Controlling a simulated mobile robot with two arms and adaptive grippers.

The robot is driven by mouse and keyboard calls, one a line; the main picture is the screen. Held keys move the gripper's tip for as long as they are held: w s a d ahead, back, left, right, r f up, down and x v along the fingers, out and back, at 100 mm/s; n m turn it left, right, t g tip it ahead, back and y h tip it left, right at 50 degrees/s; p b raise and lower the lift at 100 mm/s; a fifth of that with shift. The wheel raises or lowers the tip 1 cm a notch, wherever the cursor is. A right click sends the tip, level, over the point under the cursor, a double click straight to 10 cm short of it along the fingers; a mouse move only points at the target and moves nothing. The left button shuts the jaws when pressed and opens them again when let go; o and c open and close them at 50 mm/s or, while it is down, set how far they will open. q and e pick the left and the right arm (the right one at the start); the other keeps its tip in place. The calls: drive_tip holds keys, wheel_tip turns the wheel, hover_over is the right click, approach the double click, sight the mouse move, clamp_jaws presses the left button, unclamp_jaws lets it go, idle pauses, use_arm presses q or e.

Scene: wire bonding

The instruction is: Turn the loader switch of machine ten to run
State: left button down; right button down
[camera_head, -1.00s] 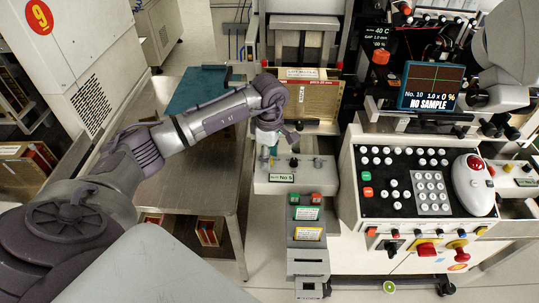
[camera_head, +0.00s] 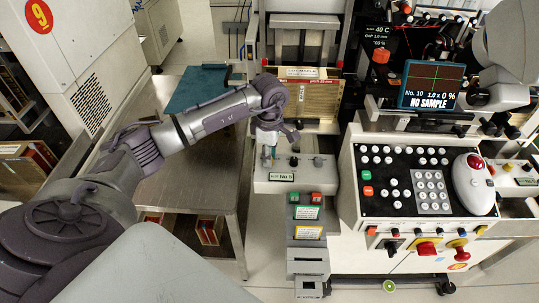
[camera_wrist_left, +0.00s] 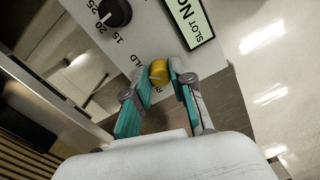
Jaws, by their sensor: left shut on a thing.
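In the left wrist view a yellow knob (camera_wrist_left: 159,72) sits at the panel edge. The teal fingertips of my left gripper (camera_wrist_left: 162,78) are closed around it, one on each side. A black dial (camera_wrist_left: 114,13) with numbers is further up the panel. My right gripper is not in view.
A keypad console (camera_head: 405,183) with a trackball stands to the right, under a screen (camera_head: 432,87) reading "No. 10" and "NO SAMPLE". A metal table (camera_head: 200,165) lies under my left arm. A brown boxed stack (camera_head: 314,99) stands just behind the panel.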

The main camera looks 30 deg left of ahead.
use_arm(q)
drive_tip(key=n, duration=0.3)
drive_tip(key=shift+n, duration=0.4)
drive_tip(key=n, duration=0.4)
drive_tip(key=shift+n+b, duration=0.3)
drive_tip(key=n, duration=0.4)
drive_tip(key=shift+r, duration=0.1)
drive_tip(key=shift+w+a+n+p, duration=0.1)
drive_tip(key=shift+n+p, duration=0.25)
drive_tip(key=shift+n, duration=2.15)
drive_tip(key=c, duration=1)
unclamp_jaws()
